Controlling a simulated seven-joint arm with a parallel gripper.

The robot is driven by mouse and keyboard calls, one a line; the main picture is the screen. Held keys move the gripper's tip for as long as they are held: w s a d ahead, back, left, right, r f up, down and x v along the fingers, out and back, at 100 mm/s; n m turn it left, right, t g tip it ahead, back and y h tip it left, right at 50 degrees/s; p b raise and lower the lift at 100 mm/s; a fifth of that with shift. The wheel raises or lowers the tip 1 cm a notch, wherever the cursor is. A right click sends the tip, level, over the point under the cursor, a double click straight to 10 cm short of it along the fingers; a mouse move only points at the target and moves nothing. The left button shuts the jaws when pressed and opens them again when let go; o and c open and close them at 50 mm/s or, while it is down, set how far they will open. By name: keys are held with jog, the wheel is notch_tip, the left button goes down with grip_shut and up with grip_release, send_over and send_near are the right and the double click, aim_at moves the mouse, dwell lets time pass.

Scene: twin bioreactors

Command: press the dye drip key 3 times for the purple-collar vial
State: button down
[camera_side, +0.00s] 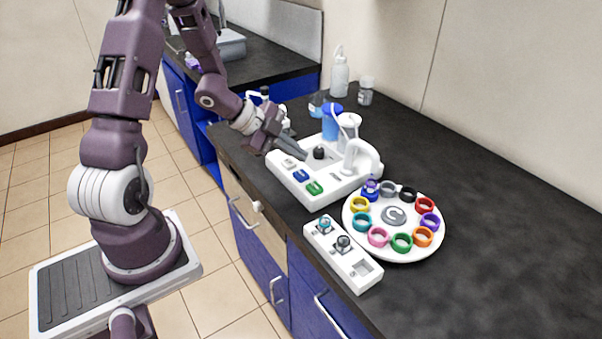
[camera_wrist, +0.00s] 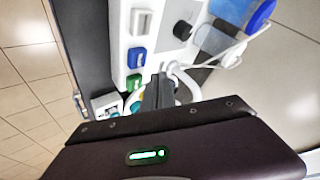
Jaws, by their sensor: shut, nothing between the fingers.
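A white dispenser unit (camera_side: 350,186) on the dark counter carries a white key (camera_side: 288,164), a blue key (camera_side: 300,175) and a green key (camera_side: 314,187) in a row; I cannot read which one is the dye drip key. The wrist view also shows the white key (camera_wrist: 141,21), blue key (camera_wrist: 137,57) and green key (camera_wrist: 133,82). A round white carousel (camera_side: 394,250) holds collars of several colours. A purple collar (camera_side: 430,222) sits at its right edge, and a purple-blue one (camera_side: 371,188) at its back left. My gripper (camera_side: 303,155) is shut and empty above the unit, beside the keys.
A white block (camera_side: 342,256) with two small knobs and a square recess stands in front of the carousel. A blue container (camera_side: 332,122) and a white spout (camera_side: 360,155) rise behind my gripper. Bottles (camera_side: 340,76) stand near the wall. The counter's right side is clear.

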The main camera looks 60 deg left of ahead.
aim_at(297, 174)
jog(key=shift+r, duration=1.4)
dwell(1.4)
notch_tip(297, 174, up, 4)
jog(key=shift+f, duration=0.1)
jog(key=shift+f, duration=4.4)
jog(key=shift+f, duration=0.4)
